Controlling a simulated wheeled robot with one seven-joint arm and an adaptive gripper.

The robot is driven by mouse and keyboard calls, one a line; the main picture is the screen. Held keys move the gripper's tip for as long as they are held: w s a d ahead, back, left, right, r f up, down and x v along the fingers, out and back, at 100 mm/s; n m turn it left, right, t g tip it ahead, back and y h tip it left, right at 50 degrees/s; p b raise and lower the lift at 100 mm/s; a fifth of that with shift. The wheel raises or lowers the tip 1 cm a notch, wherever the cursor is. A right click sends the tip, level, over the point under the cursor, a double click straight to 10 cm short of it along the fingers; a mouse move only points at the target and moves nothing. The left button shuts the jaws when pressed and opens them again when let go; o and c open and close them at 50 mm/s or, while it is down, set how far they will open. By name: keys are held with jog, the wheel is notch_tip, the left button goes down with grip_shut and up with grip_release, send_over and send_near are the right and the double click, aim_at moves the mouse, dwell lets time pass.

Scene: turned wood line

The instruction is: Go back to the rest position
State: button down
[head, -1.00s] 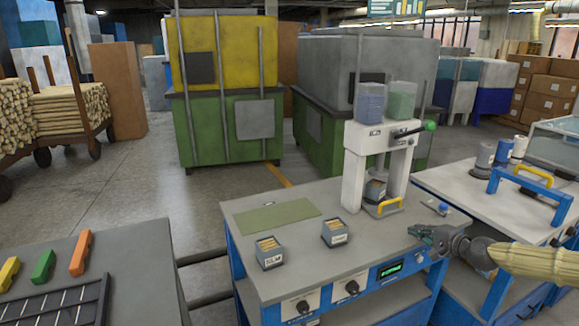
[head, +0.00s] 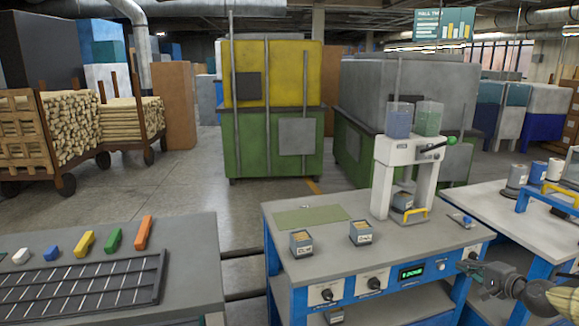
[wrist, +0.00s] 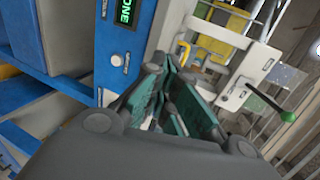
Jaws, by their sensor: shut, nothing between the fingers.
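My gripper (head: 481,270) is at the lower right of the head view, in front of the right front corner of the grey-topped blue workbench (head: 277,222). It is shut and empty. In the wrist view, its green-padded fingers (wrist: 168,95) come together in front of the bench's blue side and the white press (wrist: 248,75). My arm enters from the right edge of the head view. The gripper is apart from the press and the small boxes.
The white press (head: 382,175) with a green-knobbed lever stands on the bench. Two small grey boxes (head: 302,244) (head: 361,233) and a green mat (head: 290,218) lie left of it. A left table (head: 195,262) holds a black rack and coloured blocks. Open floor (head: 215,185) lies beyond.

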jog(key=s+a+f+n+g, duration=0.4)
jog(key=s+a+f, duration=0.3)
jog(key=a+f, duration=0.4)
jog(key=s+a+f+n+g, duration=0.4)
jog(key=s+a+f, duration=0.4)
jog(key=a, duration=0.5)
jog(key=s+a+f+n+g+h, duration=0.1)
jog(key=s+a+f, duration=0.3)
jog(key=s, duration=0.5)
jog(key=s+a+f+n+g+h, duration=0.1)
jog(key=s+a+f+n+g, duration=0.2)
jog(key=s, duration=0.7)
jog(key=s+a+f+n+g, duration=0.2)
jog(key=s+a+f+n, duration=0.1)
jog(key=s+a+f, duration=0.2)
jog(key=s+f, duration=0.2)
jog(key=s, duration=0.2)
jog(key=shift+s+a+h, duration=0.35)
jog(key=shift+s+h, duration=0.05)
